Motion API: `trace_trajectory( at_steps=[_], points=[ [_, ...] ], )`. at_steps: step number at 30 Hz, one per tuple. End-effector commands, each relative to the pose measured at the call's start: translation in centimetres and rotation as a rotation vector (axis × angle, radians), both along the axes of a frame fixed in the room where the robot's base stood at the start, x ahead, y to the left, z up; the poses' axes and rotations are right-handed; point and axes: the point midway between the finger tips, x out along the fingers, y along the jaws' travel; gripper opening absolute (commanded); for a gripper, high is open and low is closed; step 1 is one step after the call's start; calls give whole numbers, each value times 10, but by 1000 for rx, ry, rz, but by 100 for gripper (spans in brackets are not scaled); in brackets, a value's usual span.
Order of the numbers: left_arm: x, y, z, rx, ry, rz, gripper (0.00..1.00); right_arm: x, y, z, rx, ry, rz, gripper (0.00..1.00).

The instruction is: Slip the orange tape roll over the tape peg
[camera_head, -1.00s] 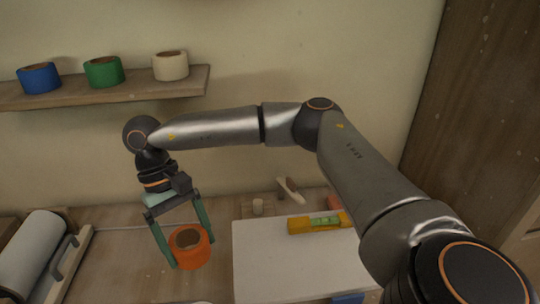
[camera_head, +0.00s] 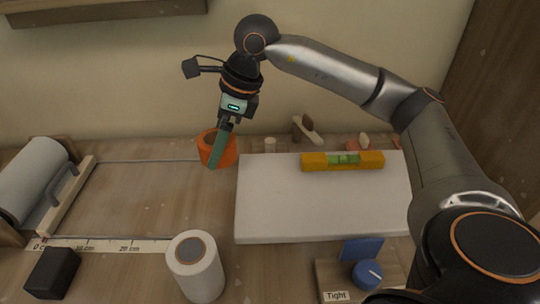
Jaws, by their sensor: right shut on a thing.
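The orange tape roll (camera_head: 230,156) is in my right gripper (camera_head: 218,148), whose fingers point down. One finger shows in front of the roll's side; the other is mostly hidden. The roll is near the back of the bench, left of the white board; I cannot tell whether it touches the bench. My left gripper is not in view.
A white board (camera_head: 320,208) carries a yellow spirit level (camera_head: 342,161). A white cylinder (camera_head: 196,270) stands in front, with a dark block (camera_head: 52,273) to its left. A blue knob (camera_head: 367,274) is at the right front. A large roll (camera_head: 35,180) lies at the left.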

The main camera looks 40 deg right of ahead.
Motion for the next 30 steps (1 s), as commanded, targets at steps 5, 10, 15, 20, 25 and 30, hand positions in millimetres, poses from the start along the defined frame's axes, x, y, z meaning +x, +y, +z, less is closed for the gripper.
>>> trace_trajectory(
  at_steps=[5,10,15,20,25,30],
  points=[
    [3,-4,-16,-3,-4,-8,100,5,-11,-4,1,-4,-355,32],
    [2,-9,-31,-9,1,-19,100,10,-25,-3,3,-4,-717,32],
    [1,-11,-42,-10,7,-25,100,13,-38,-1,4,-1,-1044,32],
    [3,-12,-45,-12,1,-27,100,13,-48,2,5,0,-1244,32],
    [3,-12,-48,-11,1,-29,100,16,-63,-2,3,4,-1322,32],
    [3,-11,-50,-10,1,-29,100,26,-101,-19,2,6,-1329,32]
  ],
)
